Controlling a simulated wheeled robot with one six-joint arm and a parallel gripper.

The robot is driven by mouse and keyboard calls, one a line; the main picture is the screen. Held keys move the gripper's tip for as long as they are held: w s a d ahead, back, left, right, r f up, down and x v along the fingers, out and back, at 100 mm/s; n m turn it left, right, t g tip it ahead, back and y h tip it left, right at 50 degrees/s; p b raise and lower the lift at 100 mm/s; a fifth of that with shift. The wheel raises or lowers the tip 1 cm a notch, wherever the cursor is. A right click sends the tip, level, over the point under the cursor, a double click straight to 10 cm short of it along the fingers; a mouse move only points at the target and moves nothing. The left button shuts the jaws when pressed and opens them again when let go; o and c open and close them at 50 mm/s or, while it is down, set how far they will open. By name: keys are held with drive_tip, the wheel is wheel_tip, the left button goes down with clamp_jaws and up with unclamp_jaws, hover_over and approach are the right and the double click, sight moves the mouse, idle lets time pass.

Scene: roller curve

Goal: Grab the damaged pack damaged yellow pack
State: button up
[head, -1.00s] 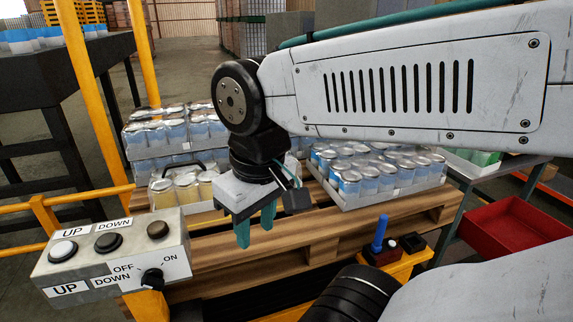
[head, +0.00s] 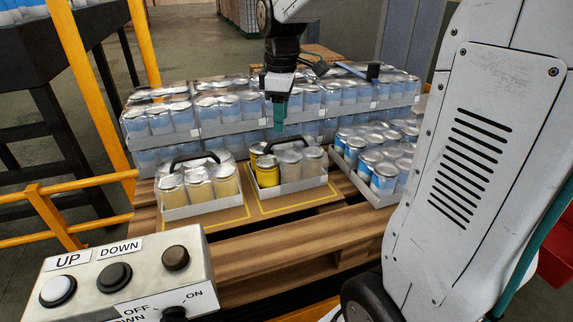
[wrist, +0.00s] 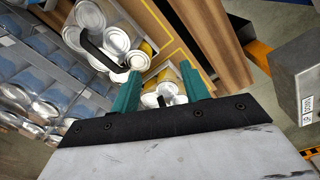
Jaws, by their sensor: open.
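Two packs of yellow cans in white trays with black handles stand side by side on the pallet. The right pack (head: 291,186) shows bright, uncovered yellow cans at its left end; its other cans look hazy under film. The left pack (head: 201,206) looks evenly filmed over. My gripper (head: 277,125) is open and empty, pointing down above and behind the right pack, with clear space between. In the wrist view, the open fingers (wrist: 158,90) frame part of one pack, and another black-handled pack lies at upper left. Which is which there is uncertain.
Stacked blue can packs (head: 230,122) stand behind the yellow ones, and another blue pack (head: 382,170) stands close on the right. A grey button box (head: 130,278) and yellow railing (head: 85,190) are at the left. The pallet front (head: 300,245) is bare.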

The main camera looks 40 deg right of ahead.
sight(286, 138)
drive_tip(key=w+d+f+n, duration=0.2)
drive_tip(key=w+d+f, duration=0.1)
drive_tip(key=w, duration=0.1)
drive_tip(key=w+d+f+n, duration=0.1)
drive_tip(key=w+d+f, duration=0.1)
drive_tip(key=w+d, duration=0.1)
drive_tip(key=w+d+f+n, duration=0.2)
drive_tip(key=w+d+f, duration=0.1)
drive_tip(key=w+d, duration=0.1)
drive_tip(key=shift+w+f+n+g, duration=0.3)
drive_tip(key=shift+w, duration=0.15)
wheel_tip(286, 138, down, 8)
drive_tip(key=shift+s+a+r, duration=0.1)
drive_tip(key=shift+r, duration=0.1)
clamp_jaws()
drive_tip(key=shift+r, duration=0.1)
idle(0.4)
